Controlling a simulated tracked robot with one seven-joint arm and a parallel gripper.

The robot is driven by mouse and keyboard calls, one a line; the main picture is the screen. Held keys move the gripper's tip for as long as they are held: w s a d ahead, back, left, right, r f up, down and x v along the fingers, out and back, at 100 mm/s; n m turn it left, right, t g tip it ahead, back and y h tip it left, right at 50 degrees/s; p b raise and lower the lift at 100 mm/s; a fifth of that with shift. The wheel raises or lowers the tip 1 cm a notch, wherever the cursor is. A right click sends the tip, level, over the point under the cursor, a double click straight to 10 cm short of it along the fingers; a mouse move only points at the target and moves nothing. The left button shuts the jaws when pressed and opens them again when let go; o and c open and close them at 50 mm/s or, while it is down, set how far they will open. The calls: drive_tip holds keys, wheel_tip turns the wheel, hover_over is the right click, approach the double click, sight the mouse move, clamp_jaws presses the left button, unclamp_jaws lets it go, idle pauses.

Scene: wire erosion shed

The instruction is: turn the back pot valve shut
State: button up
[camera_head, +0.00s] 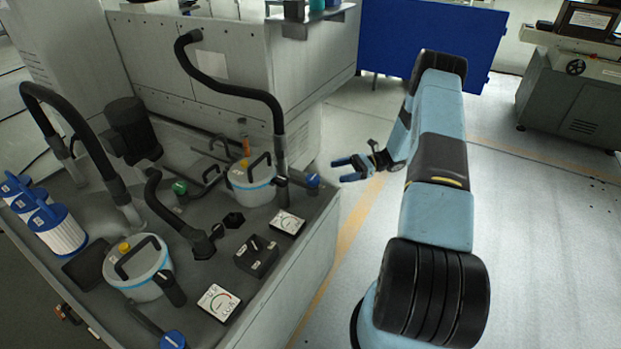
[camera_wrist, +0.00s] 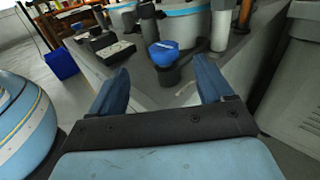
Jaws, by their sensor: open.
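The back pot (camera_head: 252,186) is white with a light blue band and stands on the grey machine top. A blue-capped valve knob (camera_head: 313,180) sits at the end of a dark fitting to its right, near the top's right edge. In the wrist view the blue knob (camera_wrist: 163,54) is ahead, between my fingers and beyond their tips, with the pot (camera_wrist: 186,25) behind it. My gripper (camera_head: 345,170) is open and empty, just right of the knob with a small gap. The jaws point toward the knob and do not touch it.
The front pot (camera_head: 138,275) has its own blue knob (camera_head: 172,340). A green knob (camera_head: 179,188), black hoses, two gauges (camera_head: 287,222) (camera_head: 219,301) and a black box (camera_head: 256,256) crowd the top. A vertical pipe (camera_head: 280,150) rises beside the back pot.

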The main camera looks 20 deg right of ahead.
sight(308, 178)
drive_tip(key=shift+m, duration=0.3)
drive_tip(key=a, duration=0.4)
drive_tip(key=a+f, duration=0.1)
drive_tip(key=a, duration=0.8)
drive_tip(key=shift+w+f, duration=0.1)
drive_tip(key=shift+f, duration=0.15)
drive_tip(key=shift+t, duration=0.4)
drive_tip(key=c, duration=1)
drive_tip(key=shift+o, duration=0.2)
